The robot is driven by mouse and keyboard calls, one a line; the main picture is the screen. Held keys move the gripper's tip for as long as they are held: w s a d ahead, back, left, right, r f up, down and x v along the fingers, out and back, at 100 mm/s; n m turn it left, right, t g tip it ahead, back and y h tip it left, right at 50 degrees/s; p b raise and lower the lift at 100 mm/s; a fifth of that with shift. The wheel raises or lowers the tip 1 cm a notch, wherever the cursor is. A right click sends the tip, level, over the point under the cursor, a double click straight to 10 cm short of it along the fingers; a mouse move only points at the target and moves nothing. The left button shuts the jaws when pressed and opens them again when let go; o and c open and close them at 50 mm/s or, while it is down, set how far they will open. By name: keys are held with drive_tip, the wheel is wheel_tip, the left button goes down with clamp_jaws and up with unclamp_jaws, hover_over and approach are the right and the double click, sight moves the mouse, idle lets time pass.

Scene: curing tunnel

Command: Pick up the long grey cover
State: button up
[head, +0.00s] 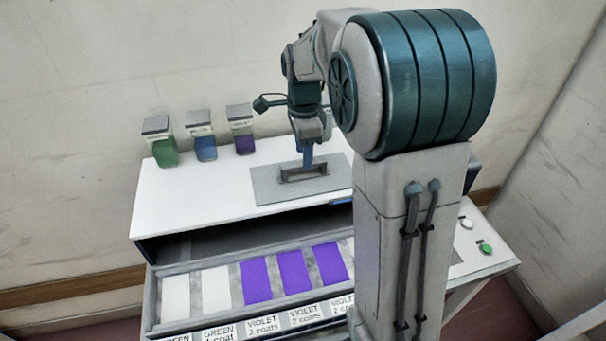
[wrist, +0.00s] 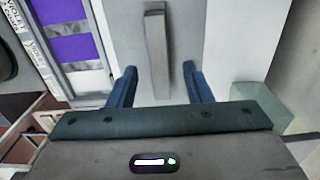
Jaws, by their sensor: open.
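The long grey cover (head: 272,192) lies flat on the white top of the tunnel housing, with a raised bar handle (head: 303,177) along its middle. In the wrist view the cover (wrist: 190,28) fills the upper middle, and its handle (wrist: 156,50) runs lengthwise between my fingers. My gripper (head: 308,160) is over the handle, pointing down. Its two blue fingers stand apart in the wrist view (wrist: 160,76), one on each side of the handle with gaps to both. The right part of the cover is hidden behind my arm in the head view.
Green, blue and violet jars (head: 205,147) stand along the back left of the white top (head: 190,195). Below, an open drawer (head: 152,300) holds white and violet panels above labels. A control panel with a green button (head: 485,248) is at the right.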

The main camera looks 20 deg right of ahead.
sight(278, 182)
wheel_tip(278, 182, down, 4)
drive_tip(key=shift+f, duration=0.1)
clamp_jaws()
drive_tip(key=shift+r, duration=0.2)
